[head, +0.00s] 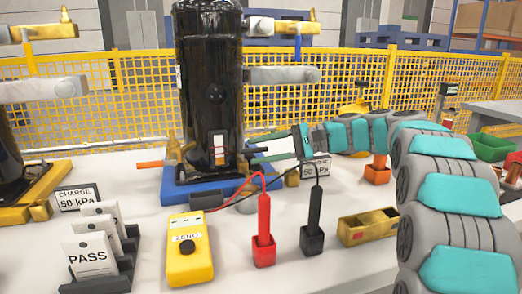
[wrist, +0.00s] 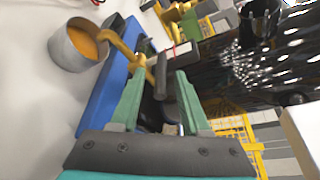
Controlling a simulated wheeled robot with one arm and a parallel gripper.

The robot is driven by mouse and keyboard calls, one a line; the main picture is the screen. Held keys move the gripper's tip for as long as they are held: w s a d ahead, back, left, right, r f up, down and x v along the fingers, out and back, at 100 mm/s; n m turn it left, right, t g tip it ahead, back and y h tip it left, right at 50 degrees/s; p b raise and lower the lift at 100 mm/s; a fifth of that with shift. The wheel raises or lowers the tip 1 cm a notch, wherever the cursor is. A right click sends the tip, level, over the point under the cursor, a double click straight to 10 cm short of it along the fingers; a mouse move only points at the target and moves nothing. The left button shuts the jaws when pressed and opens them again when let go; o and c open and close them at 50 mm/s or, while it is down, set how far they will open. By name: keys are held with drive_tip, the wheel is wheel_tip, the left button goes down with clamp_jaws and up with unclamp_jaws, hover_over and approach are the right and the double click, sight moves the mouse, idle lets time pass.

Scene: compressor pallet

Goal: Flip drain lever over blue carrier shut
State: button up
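A black compressor (head: 208,85) stands upright on the blue carrier (head: 185,190), which also shows in the wrist view (wrist: 98,105). My gripper (head: 252,147) reaches in from the right, low beside the compressor. In the wrist view its two green fingers (wrist: 161,70) are apart, with a dark handle (wrist: 161,80), apparently the drain lever, between them. Brass piping (wrist: 130,48) runs beside it. I cannot tell whether the fingers touch the handle. In the head view the lever is largely hidden by the gripper.
A yellow meter (head: 189,250), red probe holder (head: 264,248), black probe holder (head: 312,238) and brass-coloured tray (head: 368,227) stand in front. PASS cards (head: 88,258) stand front left. A grey cup (wrist: 75,45) sits beside the carrier. Yellow mesh fencing (head: 130,110) runs behind.

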sight(268, 148)
drive_tip(key=v, duration=0.7)
drive_tip(key=shift+d+r, duration=0.15)
drive_tip(key=shift+d, duration=0.3)
